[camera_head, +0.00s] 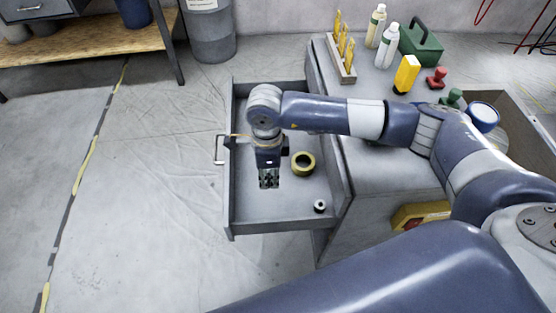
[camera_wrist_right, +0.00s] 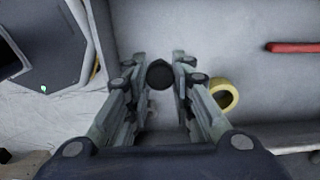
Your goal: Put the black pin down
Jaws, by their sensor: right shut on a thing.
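My right gripper (camera_head: 269,178) points down over the open grey drawer (camera_head: 262,216). In the wrist view its fingers (camera_wrist_right: 160,82) are closed around the black pin (camera_wrist_right: 160,75), whose dark round end shows between the fingertips. In the head view I cannot tell the pin apart from the dark fingers. The drawer floor lies under the gripper; the gap between pin and floor is hard to judge. My left gripper is not in view.
A yellow tape roll (camera_head: 303,163) lies in the drawer right of the gripper, and it also shows in the wrist view (camera_wrist_right: 232,97). A small white-and-black round part (camera_head: 320,206) is near the drawer's front right corner. The drawer floor left of the gripper is clear.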

